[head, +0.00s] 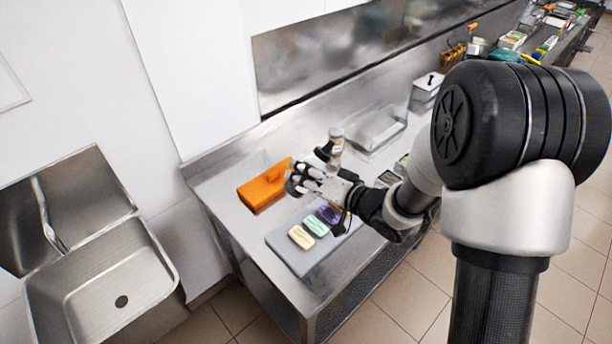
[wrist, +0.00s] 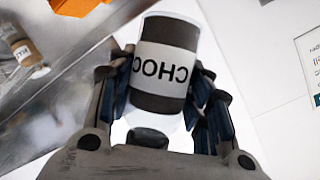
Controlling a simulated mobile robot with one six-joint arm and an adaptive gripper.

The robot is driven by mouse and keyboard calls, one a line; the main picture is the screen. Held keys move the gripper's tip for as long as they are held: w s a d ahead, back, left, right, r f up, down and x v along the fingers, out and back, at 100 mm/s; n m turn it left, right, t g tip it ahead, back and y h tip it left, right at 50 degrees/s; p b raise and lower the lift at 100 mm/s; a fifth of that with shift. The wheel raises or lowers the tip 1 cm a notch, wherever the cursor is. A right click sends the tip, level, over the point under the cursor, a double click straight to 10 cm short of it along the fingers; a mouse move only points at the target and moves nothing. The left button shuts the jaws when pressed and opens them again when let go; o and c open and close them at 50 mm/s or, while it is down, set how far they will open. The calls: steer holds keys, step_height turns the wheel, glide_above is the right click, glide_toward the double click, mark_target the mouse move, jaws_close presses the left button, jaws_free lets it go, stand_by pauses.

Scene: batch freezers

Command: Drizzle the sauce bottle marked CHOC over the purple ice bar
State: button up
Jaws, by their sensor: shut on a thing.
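My gripper (head: 303,178) is in the air above the counter, left of and above the row of ice bars. In the wrist view its fingers (wrist: 165,88) are shut around the sauce bottle marked CHOC (wrist: 166,62), a clear bottle with dark brown sauce. The label reads upside down there. In the head view I cannot clearly make out the held bottle. The purple ice bar (head: 328,214) lies on a grey board (head: 284,243), below and right of my gripper, partly hidden by my wrist. It is not in the wrist view.
A mint bar (head: 316,225) and a yellow bar (head: 301,237) lie beside the purple one. An orange box (head: 262,188) sits behind the board. Another labelled bottle (head: 336,136) shows behind my gripper. A metal tray (head: 377,130) is farther back. A sink (head: 110,287) is left.

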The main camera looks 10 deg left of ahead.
steer(key=shift+r, duration=0.1)
steer(key=n+h+b, duration=0.1)
steer(key=r+n+h+b, duration=0.1)
steer(key=n, duration=0.1)
steer(key=shift+t, duration=0.4)
steer(key=shift+r+n+t+h+b, duration=0.35)
steer(key=shift+n+h+b, duration=0.45)
steer(key=shift+b, duration=0.9)
steer(key=shift+r+n+b, duration=0.15)
steer(key=shift+n+b, duration=0.45)
steer(key=shift+b, duration=0.15)
steer(key=s+d+b, duration=0.3)
steer(key=s+b, duration=0.2)
steer(key=s, duration=0.1)
steer(key=s+d+b, duration=0.3)
steer(key=s+b, duration=0.2)
steer(key=s, duration=0.2)
steer(key=shift+s, duration=0.3)
